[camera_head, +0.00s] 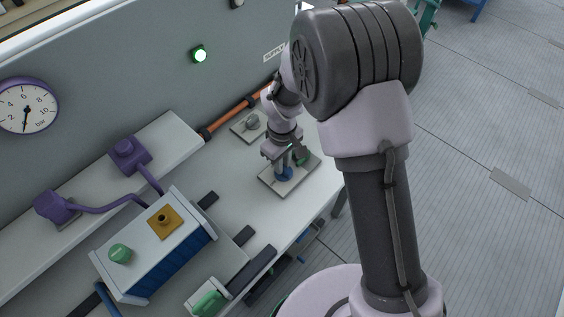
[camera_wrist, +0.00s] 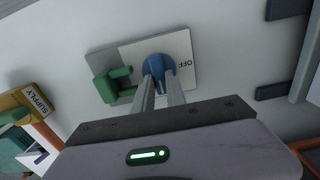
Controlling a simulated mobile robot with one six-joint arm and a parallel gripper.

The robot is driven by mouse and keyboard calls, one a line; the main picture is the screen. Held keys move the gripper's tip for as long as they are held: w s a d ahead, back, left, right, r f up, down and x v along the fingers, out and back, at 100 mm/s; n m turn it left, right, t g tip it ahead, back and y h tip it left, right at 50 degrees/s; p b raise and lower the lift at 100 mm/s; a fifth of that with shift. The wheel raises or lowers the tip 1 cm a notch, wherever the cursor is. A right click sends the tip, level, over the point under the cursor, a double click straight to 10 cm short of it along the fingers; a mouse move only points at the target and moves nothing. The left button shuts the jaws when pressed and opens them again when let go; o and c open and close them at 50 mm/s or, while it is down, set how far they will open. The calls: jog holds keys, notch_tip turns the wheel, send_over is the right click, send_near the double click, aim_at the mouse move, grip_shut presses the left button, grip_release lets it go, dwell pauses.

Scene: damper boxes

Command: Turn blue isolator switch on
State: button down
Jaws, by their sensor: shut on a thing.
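The blue isolator switch (camera_wrist: 159,68) is a round knob on a light plate (camera_wrist: 180,45) marked OFF. It also shows in the head view (camera_head: 284,174), low on its plate, partly hidden by my gripper. My gripper (camera_wrist: 160,80) reaches over the plate with its two fingers shut on the blue knob. In the head view my gripper (camera_head: 284,160) points down onto the switch. A green bracket-like part (camera_wrist: 112,84) sits beside the knob on the same plate. The knob's far side is visible; its sides are hidden by the fingers.
A blue-sided box (camera_head: 165,250) with a green knob (camera_head: 120,253) and a yellow plate (camera_head: 166,221) stands on the bench. Purple fittings (camera_head: 128,152) and an orange pipe (camera_head: 230,119) lie behind. A SUPPLY tag (camera_wrist: 30,104) shows at the wrist view's left.

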jog(key=c, duration=1.4)
grip_release()
jog(key=shift+o, duration=0.2)
jog(key=shift+r, duration=0.1)
notch_tip(320, 180, up, 17)
jog(key=p, duration=0.6)
jog(key=shift+r, duration=0.15)
